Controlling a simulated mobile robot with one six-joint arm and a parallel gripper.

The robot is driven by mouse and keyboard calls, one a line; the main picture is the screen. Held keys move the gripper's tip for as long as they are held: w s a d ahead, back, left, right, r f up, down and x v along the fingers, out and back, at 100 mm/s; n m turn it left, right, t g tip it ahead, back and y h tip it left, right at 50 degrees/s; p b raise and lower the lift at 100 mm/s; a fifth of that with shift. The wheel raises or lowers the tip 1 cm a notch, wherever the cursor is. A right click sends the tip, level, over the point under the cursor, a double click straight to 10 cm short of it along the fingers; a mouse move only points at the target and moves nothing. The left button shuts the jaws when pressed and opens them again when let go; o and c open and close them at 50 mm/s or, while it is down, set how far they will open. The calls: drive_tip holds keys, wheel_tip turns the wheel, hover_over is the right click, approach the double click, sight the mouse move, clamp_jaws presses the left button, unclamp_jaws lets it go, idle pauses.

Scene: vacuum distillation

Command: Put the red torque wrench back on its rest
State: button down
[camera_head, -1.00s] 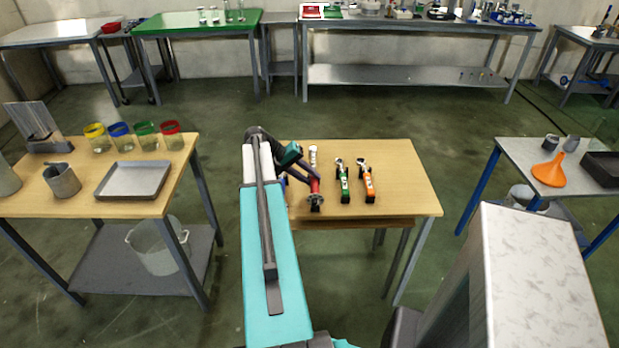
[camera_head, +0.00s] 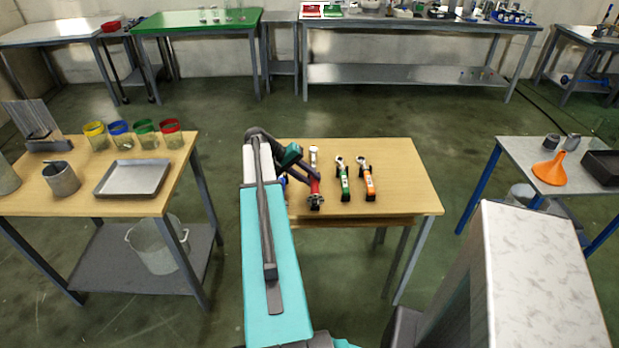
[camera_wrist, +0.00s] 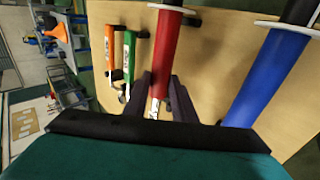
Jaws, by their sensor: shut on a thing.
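The red torque wrench (camera_head: 315,187) is at the left of the row on the middle wooden table (camera_head: 405,160), its pale head (camera_head: 314,155) pointing to the table's far side. In the wrist view, my gripper (camera_wrist: 160,95) has its two dark fingers on either side of the red wrench (camera_wrist: 168,50) and is shut on it. In the head view my arm reaches in from the left, and my gripper (camera_head: 310,184) partly covers the handle. Dark supports show near the handle end, but I cannot tell whether the wrench touches its rest.
The green wrench (camera_head: 344,182) and orange wrench (camera_head: 368,183) lie on rests to the right. A blue wrench (camera_wrist: 265,80) lies close on the other side, mostly hidden by my arm in the head view. The table's right side is clear.

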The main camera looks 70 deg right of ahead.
drive_tip(key=shift+f+b, duration=0.5)
drive_tip(key=shift+f, duration=0.45)
idle(0.6)
drive_tip(key=c, duration=1.4)
unclamp_jaws()
drive_tip(key=shift+f, duration=0.1)
drive_tip(key=p+v, duration=0.5)
drive_tip(key=v, duration=0.9)
